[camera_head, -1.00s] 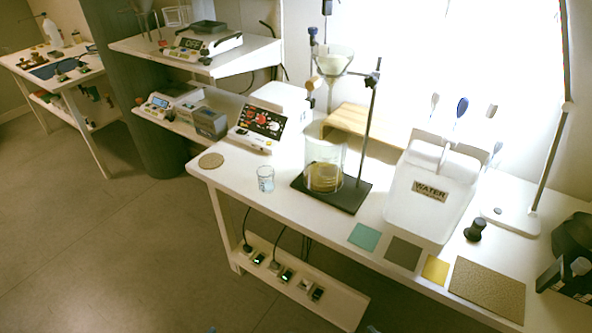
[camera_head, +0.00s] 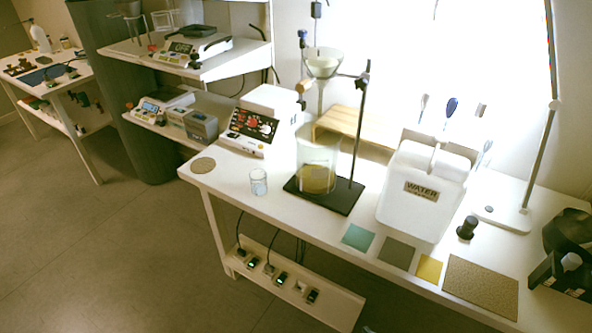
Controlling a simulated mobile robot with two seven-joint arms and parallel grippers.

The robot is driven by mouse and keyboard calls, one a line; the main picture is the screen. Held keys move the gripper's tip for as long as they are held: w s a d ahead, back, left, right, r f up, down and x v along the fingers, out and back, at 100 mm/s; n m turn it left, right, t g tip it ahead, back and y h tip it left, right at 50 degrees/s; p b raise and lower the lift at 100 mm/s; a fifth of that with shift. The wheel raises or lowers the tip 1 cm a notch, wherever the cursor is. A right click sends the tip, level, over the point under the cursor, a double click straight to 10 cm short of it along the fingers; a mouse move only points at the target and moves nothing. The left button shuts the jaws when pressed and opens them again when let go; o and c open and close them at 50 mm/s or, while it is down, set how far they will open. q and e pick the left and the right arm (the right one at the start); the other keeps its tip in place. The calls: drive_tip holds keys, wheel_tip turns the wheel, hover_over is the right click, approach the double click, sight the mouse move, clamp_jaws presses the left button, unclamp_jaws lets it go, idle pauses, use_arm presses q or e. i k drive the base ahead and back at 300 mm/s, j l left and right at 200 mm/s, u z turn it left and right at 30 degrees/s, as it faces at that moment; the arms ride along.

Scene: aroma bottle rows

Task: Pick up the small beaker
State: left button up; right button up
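The small beaker (camera_head: 259,182) is a clear glass with faint blue markings. It stands upright near the front edge of the white table (camera_head: 215,182), left of the black stand base. A large beaker (camera_head: 317,168) with yellowish-brown contents stands on that base (camera_head: 323,195), under a glass funnel (camera_head: 322,64) held by the stand. Neither of my grippers is in view.
A round cork mat (camera_head: 203,165) lies left of the small beaker, and a device with a dark panel (camera_head: 250,128) stands behind it. A white water container (camera_head: 424,190) and colored squares (camera_head: 358,237) are to the right. The tabletop around the small beaker is clear.

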sight(258, 178)
drive_tip(key=i+l, duration=0.1)
drive_tip(key=i, duration=0.85)
